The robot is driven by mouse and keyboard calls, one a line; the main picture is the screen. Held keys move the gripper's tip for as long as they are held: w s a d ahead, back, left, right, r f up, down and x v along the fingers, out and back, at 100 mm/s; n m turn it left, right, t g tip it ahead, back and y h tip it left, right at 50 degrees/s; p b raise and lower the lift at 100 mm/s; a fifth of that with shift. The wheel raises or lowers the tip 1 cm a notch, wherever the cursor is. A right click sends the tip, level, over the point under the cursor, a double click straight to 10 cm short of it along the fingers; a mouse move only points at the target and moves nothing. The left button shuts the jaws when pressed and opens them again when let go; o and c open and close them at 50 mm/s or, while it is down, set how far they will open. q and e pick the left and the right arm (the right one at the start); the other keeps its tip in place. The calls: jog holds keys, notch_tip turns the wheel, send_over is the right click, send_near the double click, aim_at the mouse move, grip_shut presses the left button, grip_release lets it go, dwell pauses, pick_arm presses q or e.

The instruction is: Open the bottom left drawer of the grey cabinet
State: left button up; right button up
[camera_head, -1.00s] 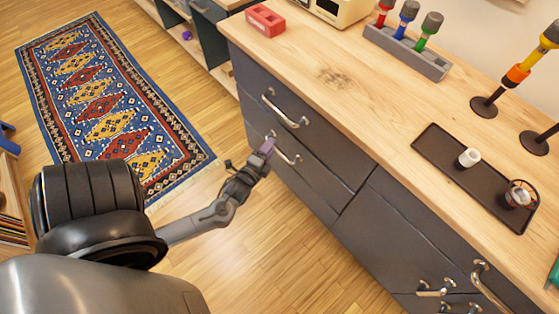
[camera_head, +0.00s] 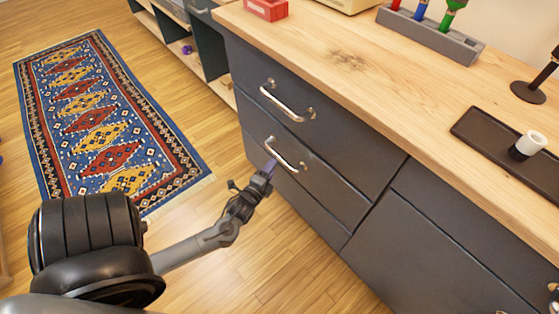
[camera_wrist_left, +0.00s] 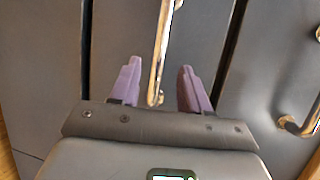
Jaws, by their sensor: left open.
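The grey cabinet (camera_head: 440,235) stands at the right, with two stacked drawers showing on its left side. The upper left drawer has a silver bar handle (camera_head: 282,107). The lower left drawer (camera_head: 325,190) looks flush and has its own silver handle (camera_head: 288,161). My left gripper (camera_head: 268,168) is open, with purple fingertips close to the lower handle. In the left wrist view my gripper (camera_wrist_left: 159,68) has the lower handle (camera_wrist_left: 163,40) showing between its spread fingers. I cannot tell whether they touch it. The upper handle (camera_wrist_left: 298,125) shows at the right there. My right gripper is not in view.
The wooden countertop (camera_head: 330,35) holds a red box (camera_head: 266,9), a grey rack (camera_head: 432,33) of coloured tools and a dark tray (camera_head: 490,140) with a white cup (camera_head: 530,143). A patterned rug (camera_head: 108,115) lies left. The wooden floor (camera_head: 255,260) before the drawers is clear.

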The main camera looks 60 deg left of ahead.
aim_at(280, 156)
pick_arm(q)
jog(key=shift+b+x, duration=1.7)
jog(key=shift+x, duration=2.05)
jog(key=shift+d, duration=0.1)
grip_shut()
